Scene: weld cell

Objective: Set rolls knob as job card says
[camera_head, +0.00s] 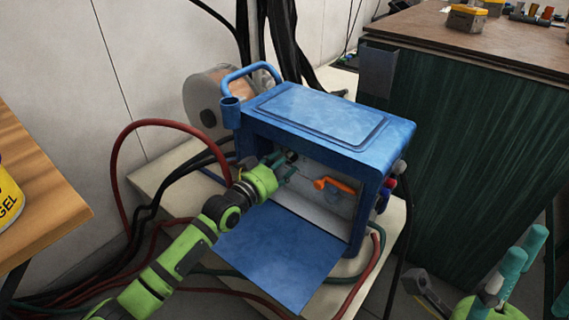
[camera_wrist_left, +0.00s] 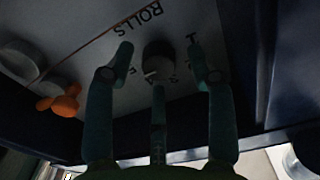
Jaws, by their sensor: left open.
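The rolls knob (camera_wrist_left: 159,56) is dark and round, on a pale panel under the upside-down label ROLLS (camera_wrist_left: 136,20). A pale mark shows near its lower left edge, and single letters stand around it, partly hidden. My left gripper (camera_wrist_left: 160,70) is open, with teal fingers on both sides of the knob and a third below it. Whether they touch it is unclear. In the head view my left gripper (camera_head: 284,168) reaches into the open blue welder (camera_head: 310,115). My right gripper (camera_head: 512,265) is at the lower right, away from the welder; its opening is unclear. No job card is readable.
An orange handle (camera_head: 335,185) is beside the left fingers inside the welder; it also shows in the wrist view (camera_wrist_left: 66,100). The blue door (camera_head: 280,255) hangs open in front. Red and black cables lie around. A wooden table (camera_head: 35,190) stands left and a green cabinet (camera_head: 460,150) right.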

